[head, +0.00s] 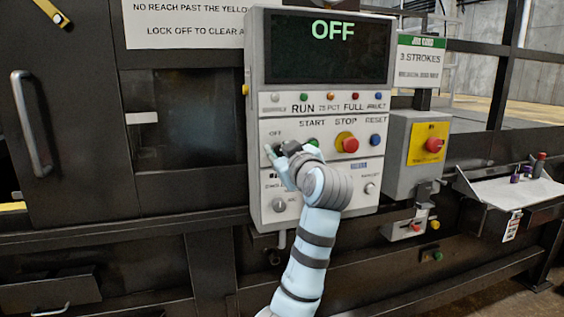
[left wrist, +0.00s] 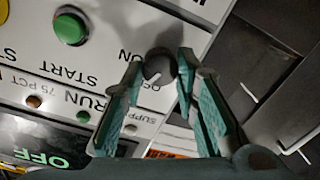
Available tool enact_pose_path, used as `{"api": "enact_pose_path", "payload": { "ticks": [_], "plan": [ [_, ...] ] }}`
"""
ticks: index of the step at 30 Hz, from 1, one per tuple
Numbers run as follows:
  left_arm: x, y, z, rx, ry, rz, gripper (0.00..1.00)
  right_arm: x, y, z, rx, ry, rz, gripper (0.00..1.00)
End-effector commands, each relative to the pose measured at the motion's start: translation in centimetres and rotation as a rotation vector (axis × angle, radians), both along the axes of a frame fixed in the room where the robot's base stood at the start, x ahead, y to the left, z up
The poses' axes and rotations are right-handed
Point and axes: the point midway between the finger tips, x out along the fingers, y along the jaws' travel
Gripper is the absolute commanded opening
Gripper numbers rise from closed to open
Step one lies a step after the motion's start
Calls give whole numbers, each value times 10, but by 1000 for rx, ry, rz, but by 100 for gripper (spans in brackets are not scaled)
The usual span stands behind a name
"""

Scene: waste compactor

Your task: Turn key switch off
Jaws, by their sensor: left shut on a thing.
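The key switch (left wrist: 158,67) is a dark round knob on the white control panel (head: 260,100). In the left wrist view, which shows the panel upside down, its white pointer mark lies on the side of the partly hidden OFF label. My left gripper (left wrist: 160,72) is shut on the knob, one finger on each side. In the head view the left gripper (head: 278,152) is at the panel's left side, below the OFF label, and mostly hides the switch. The display (head: 328,48) reads OFF in green. My right gripper is not in view.
A red stop button (head: 350,145) on a yellow ring and a blue reset button (head: 376,140) sit right of the switch. A green start button (left wrist: 70,25) is close by.

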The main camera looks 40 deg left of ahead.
Motion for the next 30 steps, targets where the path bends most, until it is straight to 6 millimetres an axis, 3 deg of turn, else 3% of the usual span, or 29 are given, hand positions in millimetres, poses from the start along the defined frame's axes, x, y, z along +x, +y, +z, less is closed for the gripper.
{"api": "enact_pose_path", "payload": {
  "ticks": [3, 15, 30],
  "plan": [
    [0, 0, -4, -58, -81, 0, 0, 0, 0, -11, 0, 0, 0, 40],
    [0, 0, -2, -198, -282, -1, 0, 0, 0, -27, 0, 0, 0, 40],
    [0, 0, -1, -233, -331, -1, 0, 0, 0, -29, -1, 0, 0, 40]
  ]
}}
